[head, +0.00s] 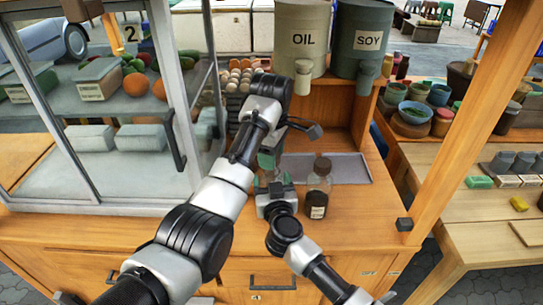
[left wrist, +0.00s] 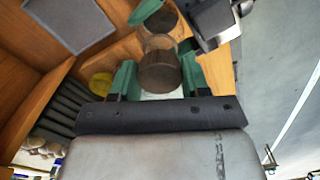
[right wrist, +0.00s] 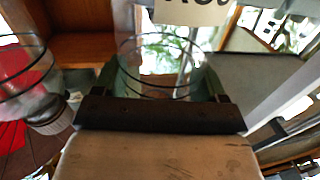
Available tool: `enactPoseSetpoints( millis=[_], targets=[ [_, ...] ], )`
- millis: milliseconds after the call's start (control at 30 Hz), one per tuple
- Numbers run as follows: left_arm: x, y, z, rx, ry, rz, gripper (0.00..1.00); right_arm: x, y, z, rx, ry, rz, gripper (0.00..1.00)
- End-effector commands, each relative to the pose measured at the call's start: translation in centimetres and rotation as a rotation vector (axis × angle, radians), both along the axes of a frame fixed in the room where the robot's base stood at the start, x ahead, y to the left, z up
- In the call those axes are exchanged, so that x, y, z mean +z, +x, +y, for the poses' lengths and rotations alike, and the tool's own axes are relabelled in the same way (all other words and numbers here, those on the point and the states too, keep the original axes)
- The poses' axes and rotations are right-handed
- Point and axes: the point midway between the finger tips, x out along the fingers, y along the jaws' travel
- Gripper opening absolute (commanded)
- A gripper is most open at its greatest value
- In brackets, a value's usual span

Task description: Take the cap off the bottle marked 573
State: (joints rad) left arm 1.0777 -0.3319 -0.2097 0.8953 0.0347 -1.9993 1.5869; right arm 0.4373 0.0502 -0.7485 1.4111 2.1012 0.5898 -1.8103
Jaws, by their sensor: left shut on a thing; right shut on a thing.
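My left gripper (left wrist: 158,80) is shut on a dark brown cap (left wrist: 160,71), seen between its green fingers in the left wrist view. The clear glass bottle (left wrist: 160,42) lies directly beyond the cap; I cannot tell whether the two are still joined. My right gripper (head: 275,188) is shut on this glass bottle, which fills the space between its fingers in the right wrist view (right wrist: 160,72). In the head view my arms hide most of it, and no 573 mark is readable.
A grey tray (head: 345,167) lies behind the bottles. The OIL container (head: 302,40) and SOY container (head: 360,42) stand on the shelf above. A glass display case (head: 110,150) is close on the left, and a wooden post (head: 475,120) rises on the right. The counter's right front is clear.

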Motion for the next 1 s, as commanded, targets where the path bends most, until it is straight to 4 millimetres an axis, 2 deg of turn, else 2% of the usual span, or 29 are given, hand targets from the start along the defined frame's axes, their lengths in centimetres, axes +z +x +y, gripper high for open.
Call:
enactPoseSetpoints(
  millis=[233,533,633,933,967,1000],
  targets=[
    [0.1,0.0,0.0,0.000,-0.001,-0.002,0.18,-0.1,0.0,0.0,0.000,0.000,0.003,0.06],
    [2.3,0.1,0.3,0.003,0.007,-0.003,0.18,-0.1,0.0,0.0,0.000,0.000,0.003,0.06],
    [3.5,0.1,0.1,0.000,0.003,-0.005,0.18,-0.2,0.0,0.0,0.000,0.000,0.003,0.06],
    [4.0,0.0,0.0,0.000,0.000,0.002,0.18,-0.2,0.0,0.0,0.000,0.000,0.003,0.06],
    [4.0,0.0,0.0,0.000,-0.001,0.001,0.18,-0.1,0.0,0.0,0.000,0.000,0.003,0.74],
    [4.0,0.0,0.0,0.000,-0.001,0.001,0.18,-0.1,0.0,0.0,0.000,0.000,0.003,0.80]
  ],
)
